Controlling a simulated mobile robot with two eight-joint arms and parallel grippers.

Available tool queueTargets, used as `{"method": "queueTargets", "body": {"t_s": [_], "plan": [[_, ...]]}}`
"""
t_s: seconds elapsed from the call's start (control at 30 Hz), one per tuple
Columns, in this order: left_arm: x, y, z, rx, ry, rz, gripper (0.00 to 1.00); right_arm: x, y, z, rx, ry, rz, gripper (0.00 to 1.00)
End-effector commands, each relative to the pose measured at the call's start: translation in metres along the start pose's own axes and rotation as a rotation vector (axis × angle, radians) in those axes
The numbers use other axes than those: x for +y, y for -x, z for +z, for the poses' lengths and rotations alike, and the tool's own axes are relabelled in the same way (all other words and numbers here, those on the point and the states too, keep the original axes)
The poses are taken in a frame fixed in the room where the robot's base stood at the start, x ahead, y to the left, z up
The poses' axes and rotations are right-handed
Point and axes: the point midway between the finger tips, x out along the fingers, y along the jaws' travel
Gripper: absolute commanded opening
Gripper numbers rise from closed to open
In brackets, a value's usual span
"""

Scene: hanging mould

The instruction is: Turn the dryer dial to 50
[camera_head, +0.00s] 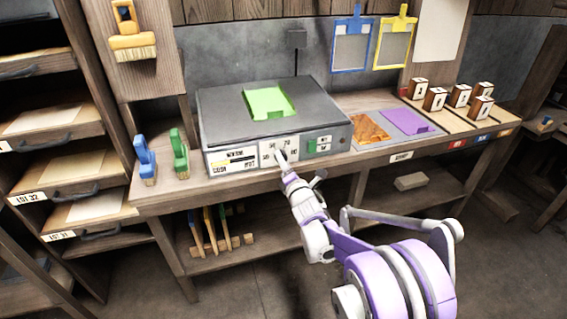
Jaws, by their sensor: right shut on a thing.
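The dryer (232,115) is a flat grey box on the workbench, with a light front panel. A green sheet or mould (268,102) lies on its top. The dial plate (267,157) with printed numbers is in the middle of the front panel. My right gripper (282,158) reaches up from the lower right and is shut at the dial, which it mostly hides. The dial's pointer and setting cannot be read. My left gripper is not in view.
Blue (145,158) and green brushes (179,154) stand left of the dryer. A purple sheet (404,121) and several stamped blocks (434,98) are to the right. Blue (351,44) and yellow frames (394,42) hang behind. Drawers (75,152) stand at the left.

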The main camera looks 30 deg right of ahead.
Motion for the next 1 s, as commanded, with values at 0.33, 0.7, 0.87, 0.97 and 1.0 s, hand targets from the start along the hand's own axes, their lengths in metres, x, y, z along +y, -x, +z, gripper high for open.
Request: {"method": "queueTargets", "body": {"t_s": [0.33, 0.7, 0.87, 0.97, 1.0], "plan": [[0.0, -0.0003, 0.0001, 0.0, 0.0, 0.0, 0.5, -0.0003, 0.0003, -0.0003, 0.0, 0.012, -0.001, 0.0], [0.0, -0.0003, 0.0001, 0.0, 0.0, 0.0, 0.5, -0.0001, 0.0002, -0.0002, 0.0, 0.011, 0.0, 0.8], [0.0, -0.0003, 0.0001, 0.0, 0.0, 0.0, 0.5, 0.0, 0.0001, -0.0001, 0.0, 0.011, 0.0, 0.8], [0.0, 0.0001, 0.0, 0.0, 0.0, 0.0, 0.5, 0.0001, 0.0021, 0.0, 0.0, 0.011, 0.0, 0.8], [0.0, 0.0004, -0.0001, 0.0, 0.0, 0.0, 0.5, 0.0002, 0.0048, 0.0002, 0.0, 0.011, 0.0, 0.8]]}}
